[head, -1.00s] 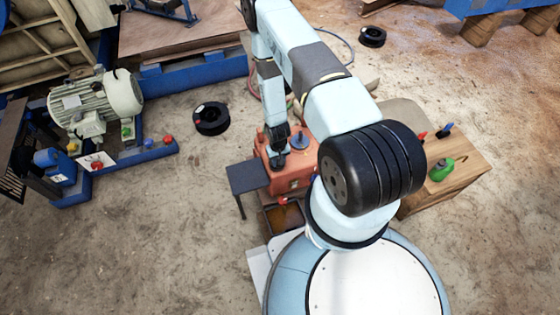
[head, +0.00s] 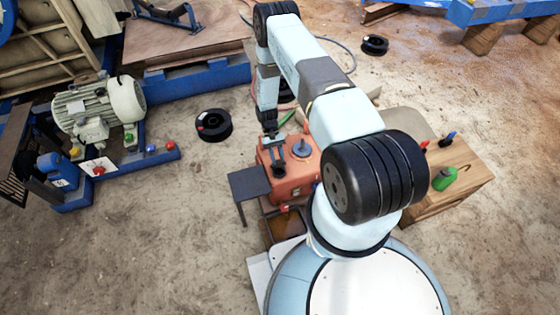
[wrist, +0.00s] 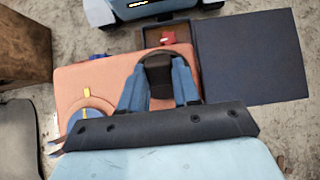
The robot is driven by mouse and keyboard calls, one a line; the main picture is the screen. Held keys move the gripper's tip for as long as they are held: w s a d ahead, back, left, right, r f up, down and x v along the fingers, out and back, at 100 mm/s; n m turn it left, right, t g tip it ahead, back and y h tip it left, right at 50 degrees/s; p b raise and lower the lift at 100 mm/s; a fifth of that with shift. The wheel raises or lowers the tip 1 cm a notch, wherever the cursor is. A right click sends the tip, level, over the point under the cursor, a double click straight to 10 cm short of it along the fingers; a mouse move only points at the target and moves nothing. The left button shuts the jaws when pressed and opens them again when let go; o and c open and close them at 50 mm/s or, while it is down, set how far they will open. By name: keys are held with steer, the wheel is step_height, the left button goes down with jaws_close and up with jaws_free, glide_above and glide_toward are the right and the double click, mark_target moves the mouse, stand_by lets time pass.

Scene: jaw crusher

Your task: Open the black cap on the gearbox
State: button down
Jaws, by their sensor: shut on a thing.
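The gearbox (head: 292,185) is an orange-red box in the middle of the head view. Its top (wrist: 75,78) fills much of the wrist view. The black cap (wrist: 158,72) stands on the gearbox top, near its edge. My gripper (wrist: 158,82) has its two blue fingers on either side of the cap, shut on it. The cap's lower part is partly hidden by the gripper's dark body in the wrist view.
A round blue part (head: 303,147) sits on the gearbox top beside my gripper. A dark flat plate (head: 249,183) stands left of the gearbox, and an open bin (head: 283,228) is in front. A wooden box (head: 458,180) with a green can (head: 444,179) is to the right.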

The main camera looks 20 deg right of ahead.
steer(key=shift+w+g, duration=1.2)
steer(key=shift+g, duration=0.4)
steer(key=c, duration=0.8)
jaws_free()
steer(key=shift+r, duration=0.1)
steer(key=v, duration=1.3)
steer(key=shift+w, duration=0.45)
steer(key=shift+r, duration=0.1)
